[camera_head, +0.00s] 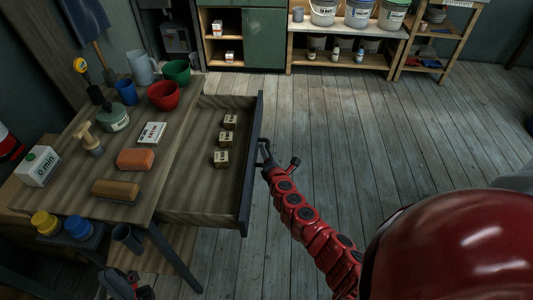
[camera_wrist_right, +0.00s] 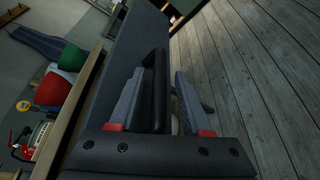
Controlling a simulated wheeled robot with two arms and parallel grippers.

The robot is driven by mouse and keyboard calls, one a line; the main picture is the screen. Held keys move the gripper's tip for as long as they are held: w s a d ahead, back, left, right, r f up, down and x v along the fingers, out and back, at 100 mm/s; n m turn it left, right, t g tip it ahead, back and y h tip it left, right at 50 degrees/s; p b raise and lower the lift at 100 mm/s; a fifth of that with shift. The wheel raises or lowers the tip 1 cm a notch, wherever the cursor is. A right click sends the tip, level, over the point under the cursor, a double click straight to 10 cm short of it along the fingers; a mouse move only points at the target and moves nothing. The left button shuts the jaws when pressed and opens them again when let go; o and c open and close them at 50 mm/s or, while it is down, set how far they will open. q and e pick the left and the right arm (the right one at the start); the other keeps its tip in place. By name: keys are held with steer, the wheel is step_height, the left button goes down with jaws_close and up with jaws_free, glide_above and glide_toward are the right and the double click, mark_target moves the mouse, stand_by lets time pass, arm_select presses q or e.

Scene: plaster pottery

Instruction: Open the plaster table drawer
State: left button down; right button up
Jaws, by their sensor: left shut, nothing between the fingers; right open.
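The plaster table drawer (camera_head: 205,185) is pulled well out to the right of the wooden table (camera_head: 125,180). Several small boxes lie in it. Its dark front panel (camera_head: 252,160) faces right and also shows in the right wrist view (camera_wrist_right: 128,50). My right gripper (camera_head: 281,158) is at the outer side of this panel. In the right wrist view its fingers (camera_wrist_right: 156,103) are spread, with the black handle (camera_wrist_right: 155,75) between them, nearer the left finger. Whether they touch is unclear. My left gripper (camera_head: 124,284) is low at the bottom left, shut and empty, apart from the drawer.
On the tabletop stand a red bowl (camera_head: 163,96), a green bowl (camera_head: 177,72), a blue cup (camera_head: 126,92), a lidded pot (camera_head: 113,117) and an orange block (camera_head: 135,159). Shelves with buckets (camera_head: 359,14) line the back. The plank floor (camera_head: 390,130) right of the drawer is clear.

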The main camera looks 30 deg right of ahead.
steer(key=shift+s, duration=0.1)
steer(key=v, duration=1.7)
steer(key=shift+s, duration=0.15)
